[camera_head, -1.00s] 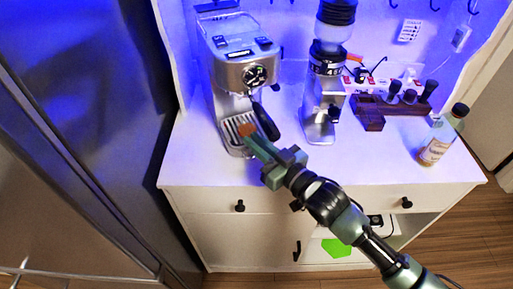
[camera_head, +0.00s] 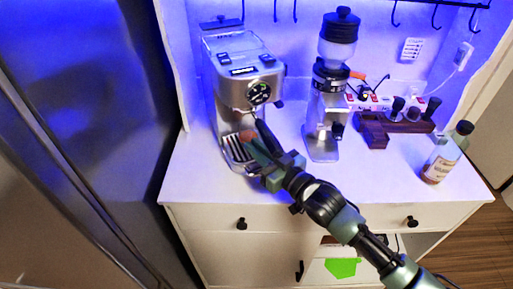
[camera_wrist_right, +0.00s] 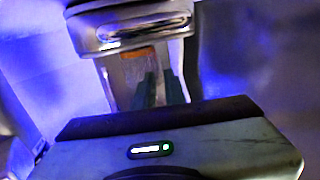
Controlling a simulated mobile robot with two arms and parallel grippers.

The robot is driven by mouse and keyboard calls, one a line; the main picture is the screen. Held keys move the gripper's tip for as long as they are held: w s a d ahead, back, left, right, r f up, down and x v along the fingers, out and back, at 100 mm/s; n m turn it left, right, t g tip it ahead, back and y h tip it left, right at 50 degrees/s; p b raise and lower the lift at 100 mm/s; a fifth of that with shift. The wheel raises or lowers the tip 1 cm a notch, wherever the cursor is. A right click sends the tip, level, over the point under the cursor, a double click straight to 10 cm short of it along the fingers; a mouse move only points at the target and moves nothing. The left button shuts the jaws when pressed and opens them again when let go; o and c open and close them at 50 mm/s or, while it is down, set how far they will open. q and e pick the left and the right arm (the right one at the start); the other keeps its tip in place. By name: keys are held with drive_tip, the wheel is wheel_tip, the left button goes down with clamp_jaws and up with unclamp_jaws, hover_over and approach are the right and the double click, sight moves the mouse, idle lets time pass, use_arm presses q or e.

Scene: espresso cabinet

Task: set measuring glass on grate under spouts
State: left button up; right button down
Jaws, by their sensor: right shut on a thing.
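The espresso machine (camera_head: 243,85) stands at the back left of the cabinet top, with its slotted grate (camera_head: 229,151) low at its front. My right gripper (camera_head: 252,143) reaches in over the right part of the grate, under the machine's head. It is shut on the measuring glass, which shows mainly as a small orange-brown patch (camera_head: 247,135) at the fingertips. In the right wrist view the glass (camera_wrist_right: 131,76) looks clear with an orange band on top, below the machine's metal head (camera_wrist_right: 125,28). Whether the glass touches the grate is unclear. My left gripper is not in view.
A coffee grinder (camera_head: 328,95) stands close to the right of the machine. A dark wooden stand (camera_head: 374,130) with tools and a bottle (camera_head: 440,158) stand further right. The white cabinet top (camera_head: 330,180) is clear along the front.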

drive_tip(key=c, duration=1.4)
unclamp_jaws()
